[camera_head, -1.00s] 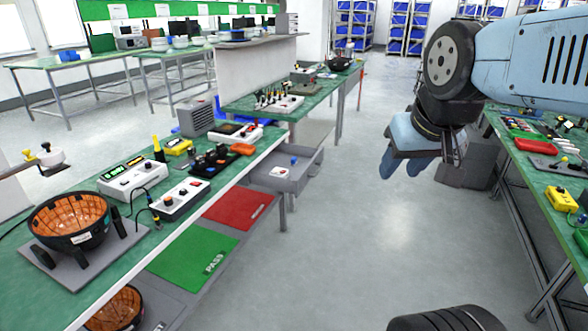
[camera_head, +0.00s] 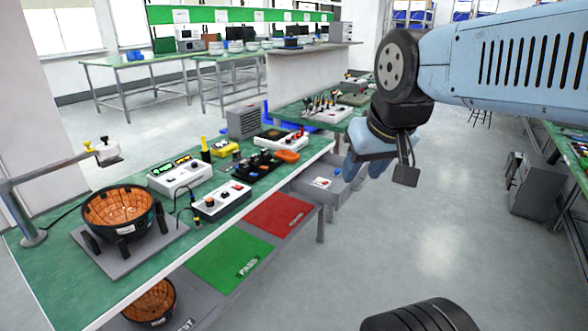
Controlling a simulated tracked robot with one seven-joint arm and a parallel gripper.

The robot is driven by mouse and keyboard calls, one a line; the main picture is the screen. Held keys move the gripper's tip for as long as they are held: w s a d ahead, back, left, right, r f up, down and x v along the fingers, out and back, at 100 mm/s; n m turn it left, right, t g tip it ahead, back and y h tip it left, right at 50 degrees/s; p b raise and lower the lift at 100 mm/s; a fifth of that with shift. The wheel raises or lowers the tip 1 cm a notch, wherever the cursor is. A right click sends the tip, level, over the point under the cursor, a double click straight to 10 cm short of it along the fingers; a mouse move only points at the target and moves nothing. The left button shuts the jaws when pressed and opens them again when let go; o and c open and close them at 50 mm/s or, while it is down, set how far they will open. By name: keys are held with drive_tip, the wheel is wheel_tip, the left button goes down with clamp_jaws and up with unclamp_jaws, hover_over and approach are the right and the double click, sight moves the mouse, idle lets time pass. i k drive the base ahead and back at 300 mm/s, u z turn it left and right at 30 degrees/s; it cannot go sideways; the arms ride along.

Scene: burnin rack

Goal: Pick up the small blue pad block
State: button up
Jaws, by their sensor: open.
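My gripper (camera_head: 364,166) hangs from my light-blue arm right of the picture's centre, with its fingers pointing down. It is open and nothing shows between the fingers. It is in front of the right end of the left green bench (camera_head: 110,262), over the aisle side. A small blue spot (camera_head: 336,172) shows at the grey bin (camera_head: 335,198) just left of the gripper. Another small bluish spot shows on the black fixture (camera_head: 255,166) on the bench. I cannot tell which, if either, is the small blue pad block.
The bench holds an orange-lined bowl (camera_head: 118,208) on a grey plate, white control boxes (camera_head: 180,177), a yellow device (camera_head: 225,148) and an orange tray (camera_head: 288,157). Green (camera_head: 230,258) and red (camera_head: 280,215) mats lie on the lower shelf. The aisle floor (camera_head: 430,235) is clear.

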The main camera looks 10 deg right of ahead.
sight(337, 172)
drive_tip(key=u, duration=0.35)
drive_tip(key=i, duration=1.75)
drive_tip(key=z, duration=0.7)
drive_tip(key=k, duration=0.8)
drive_tip(key=z, duration=0.2)
drive_tip(key=i, duration=0.8)
drive_tip(key=u, duration=0.1)
